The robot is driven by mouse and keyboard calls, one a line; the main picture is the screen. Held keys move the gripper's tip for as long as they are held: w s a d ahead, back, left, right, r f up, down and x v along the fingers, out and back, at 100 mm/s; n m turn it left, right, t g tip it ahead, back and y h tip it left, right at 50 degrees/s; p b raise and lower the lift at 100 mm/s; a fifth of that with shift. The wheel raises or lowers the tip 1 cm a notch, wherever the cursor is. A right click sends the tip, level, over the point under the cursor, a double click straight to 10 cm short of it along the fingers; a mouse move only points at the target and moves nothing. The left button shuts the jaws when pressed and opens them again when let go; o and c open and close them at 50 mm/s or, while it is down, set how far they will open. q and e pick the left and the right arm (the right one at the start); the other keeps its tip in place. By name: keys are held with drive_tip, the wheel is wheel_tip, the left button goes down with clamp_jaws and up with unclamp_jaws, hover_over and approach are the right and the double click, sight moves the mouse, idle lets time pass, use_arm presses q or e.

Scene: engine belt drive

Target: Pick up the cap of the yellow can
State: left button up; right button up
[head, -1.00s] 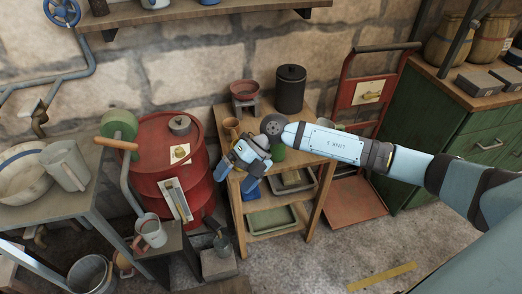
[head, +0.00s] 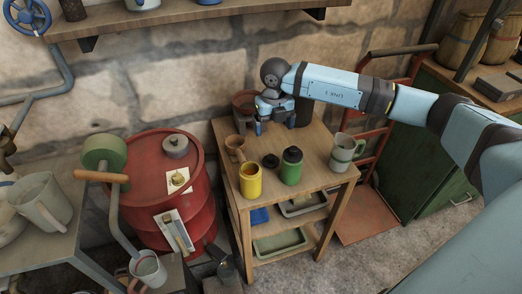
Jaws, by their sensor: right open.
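The yellow can (head: 250,183) stands upright on the wooden table (head: 318,160), near its front left; its top looks open. A small round dark cap (head: 270,160) lies on the tabletop between the yellow can and a green can (head: 291,168) with a dark top. I cannot tell for sure that this cap belongs to the yellow can. My right gripper (head: 272,124) is open, fingers down, above the back of the table, behind the cap and apart from it. It partly hides a dark canister and a red pot. My left gripper is not in view.
A brown cup (head: 235,147) stands behind the yellow can, and a grey-green mug (head: 345,152) at the table's right. A red drum (head: 150,180) stands close on the left. A wall shelf (head: 190,20) hangs above. The tabletop between the green can and mug is clear.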

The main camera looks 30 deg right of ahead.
sight(271, 156)
drive_tip(key=f, duration=0.7)
drive_tip(key=f+b, duration=0.1)
drive_tip(key=f, duration=0.5)
drive_tip(key=shift+w+f, duration=0.2)
drive_tip(key=shift+f, duration=0.15)
drive_tip(key=c, duration=1.1)
drive_tip(key=shift+r, duration=0.2)
